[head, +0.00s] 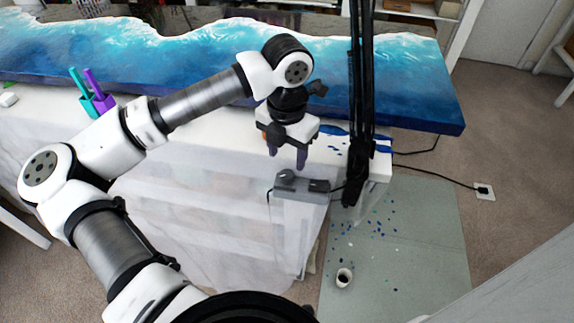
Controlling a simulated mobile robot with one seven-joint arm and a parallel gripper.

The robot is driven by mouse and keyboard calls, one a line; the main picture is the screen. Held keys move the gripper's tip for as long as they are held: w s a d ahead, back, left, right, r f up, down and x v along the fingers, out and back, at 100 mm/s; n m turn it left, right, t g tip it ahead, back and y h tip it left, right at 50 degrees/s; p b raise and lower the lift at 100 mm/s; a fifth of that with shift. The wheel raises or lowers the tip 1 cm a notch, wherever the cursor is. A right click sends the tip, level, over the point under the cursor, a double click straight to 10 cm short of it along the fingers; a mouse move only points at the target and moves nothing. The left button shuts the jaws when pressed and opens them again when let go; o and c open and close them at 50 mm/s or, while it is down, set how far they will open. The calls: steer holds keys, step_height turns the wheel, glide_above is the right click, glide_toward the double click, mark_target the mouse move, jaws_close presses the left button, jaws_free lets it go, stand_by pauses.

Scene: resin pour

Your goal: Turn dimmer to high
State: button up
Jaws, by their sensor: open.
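The dimmer appears to be the small grey box (300,187) with darker raised parts on top, at the front right corner of the white-covered table. A dark cord hangs from its left side. Its setting is too small to read. My gripper (287,156) points down just above and slightly left of the box, with its two dark purple-grey fingers apart. Nothing shows between the fingers. The fingertips look close to the top of the box, but I cannot tell whether they touch it.
A blue resin slab (420,98) lies along the table (225,235). Black upright poles (361,95) stand just right of the box. A cup (344,277) sits on the speckled grey floor mat (430,240). A cord runs to a floor outlet (484,191). Turquoise and purple tools (92,92) stand at left.

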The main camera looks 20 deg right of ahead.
mark_target(287, 174)
step_height(287, 174, down, 6)
steer(key=shift+r+p, duration=0.1)
steer(key=shift+p, duration=0.4)
steer(key=shift+c, duration=0.4)
steer(key=c, duration=0.9)
